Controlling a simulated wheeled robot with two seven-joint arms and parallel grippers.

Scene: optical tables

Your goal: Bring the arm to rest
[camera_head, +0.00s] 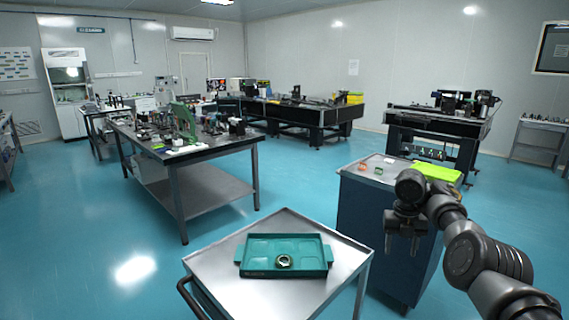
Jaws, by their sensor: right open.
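My right arm (480,255) comes in from the lower right. Its gripper (401,248) is open and empty and points down. In the picture it overlaps the front of the dark blue cabinet (370,222), to the right of the metal cart (211,262). A teal tray (262,247) lies on the cart, with a round metal ring-like part (284,261) inside near its front edge. The gripper is apart from the tray. My left gripper is not in view.
The cabinet top holds a green-yellow box (438,172) and small orange and green items (378,170). A cluttered workbench (205,151) stands at the left, and dark optical tables (316,115) stand behind. Blue floor (90,235) is free at the left.

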